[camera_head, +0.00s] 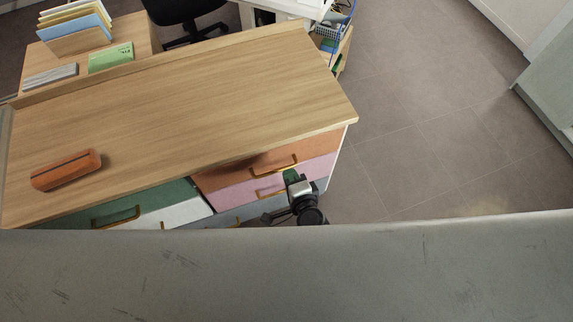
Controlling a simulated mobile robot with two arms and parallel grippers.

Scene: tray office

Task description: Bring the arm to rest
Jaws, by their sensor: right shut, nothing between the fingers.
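My right gripper (291,176) shows at the lower middle of the head view, in front of the drawer fronts of the wooden cabinet (200,95). It is shut with nothing in it. Its tip is close to the orange drawer (235,172) and the pink drawer (310,171); I cannot tell whether it touches them. Only the end of my right arm shows; the rest is hidden behind the grey surface along the bottom. My left gripper is not in view.
An orange-brown case (66,170) lies on the cabinet top at the left. A green drawer (155,198) is at the lower left. Behind stand a file holder (75,38), a green booklet (110,58) and a black chair (185,12). Floor at the right is clear.

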